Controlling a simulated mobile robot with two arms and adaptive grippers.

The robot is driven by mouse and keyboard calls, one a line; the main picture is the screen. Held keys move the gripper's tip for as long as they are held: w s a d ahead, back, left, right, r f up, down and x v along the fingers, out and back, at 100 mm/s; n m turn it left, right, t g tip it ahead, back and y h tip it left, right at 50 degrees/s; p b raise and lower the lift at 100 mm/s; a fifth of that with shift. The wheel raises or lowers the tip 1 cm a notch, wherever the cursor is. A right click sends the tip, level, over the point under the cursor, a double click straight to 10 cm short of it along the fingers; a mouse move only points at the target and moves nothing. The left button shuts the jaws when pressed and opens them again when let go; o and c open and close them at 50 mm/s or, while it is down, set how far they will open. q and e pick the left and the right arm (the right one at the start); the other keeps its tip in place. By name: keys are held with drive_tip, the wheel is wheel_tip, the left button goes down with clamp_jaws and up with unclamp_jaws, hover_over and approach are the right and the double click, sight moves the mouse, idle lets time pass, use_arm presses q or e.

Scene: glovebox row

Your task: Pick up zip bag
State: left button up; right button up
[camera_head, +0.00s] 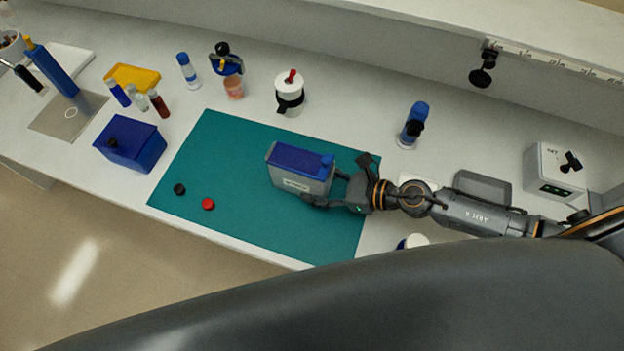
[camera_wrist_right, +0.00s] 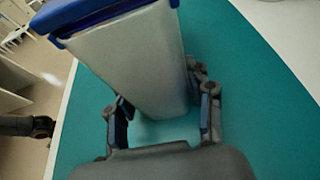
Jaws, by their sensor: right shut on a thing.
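My right gripper (camera_head: 325,189) is shut on a grey box-shaped container with a blue lid (camera_head: 300,172), over the teal mat. In the right wrist view the container (camera_wrist_right: 135,60) stands between the two fingers (camera_wrist_right: 163,112), one on each side. I cannot tell whether its base touches the mat. I cannot make out a zip bag for sure in either view. My left gripper does not show in the head view.
On the teal mat (camera_head: 225,150) lie a black cap (camera_head: 179,189) and a red cap (camera_head: 208,204). A blue-capped bottle (camera_head: 413,125) stands behind my right arm.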

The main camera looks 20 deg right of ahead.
sight(318, 178)
wheel_tip(318, 178, up, 3)
drive_tip(key=shift+w+r+p, duration=0.1)
drive_tip(key=shift+r+p, duration=0.1)
drive_tip(key=shift+p, duration=0.9)
drive_tip(key=shift+s+a+r+p, duration=4.2)
drive_tip(key=shift+s+r+p, duration=0.35)
drive_tip(key=shift+s+p, duration=0.75)
drive_tip(key=shift+w+d+f+b, duration=1.4)
drive_tip(key=shift+f+b, duration=0.55)
drive_tip(key=shift+b, duration=0.55)
drive_tip(key=shift+w+d+f+b, duration=1.15)
drive_tip(key=shift+w+f+b, duration=0.7)
drive_tip(key=shift+b, duration=0.6)
drive_tip(key=shift+w+d+f+b, duration=1.35)
drive_tip(key=shift+f+b, duration=0.65)
drive_tip(key=shift+b, duration=0.5)
